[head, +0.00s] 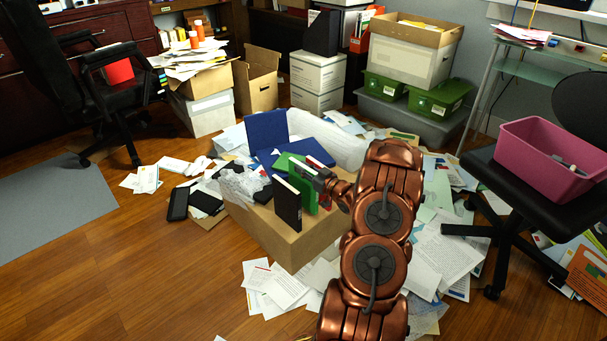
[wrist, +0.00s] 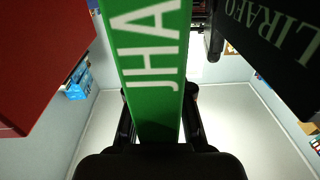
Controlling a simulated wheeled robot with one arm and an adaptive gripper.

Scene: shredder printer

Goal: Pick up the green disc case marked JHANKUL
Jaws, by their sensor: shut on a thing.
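The green disc case (head: 299,186) stands upright among other cases at the cardboard box in the head view. In the wrist view the green case (wrist: 153,50) fills the middle, with the white letters JHA readable and the rest of the name hidden. My gripper (head: 326,182) reaches in from the right in the head view. In the wrist view my gripper (wrist: 157,115) has a dark finger on each side of the green case and is shut on it. I cannot tell whether the case is clear of the box.
A black case (head: 287,205) stands close in front of the green one; its lettering LIRAFO shows in the wrist view. A red case (wrist: 40,60) is on the other side. The cardboard box (head: 262,229) is surrounded by scattered papers.

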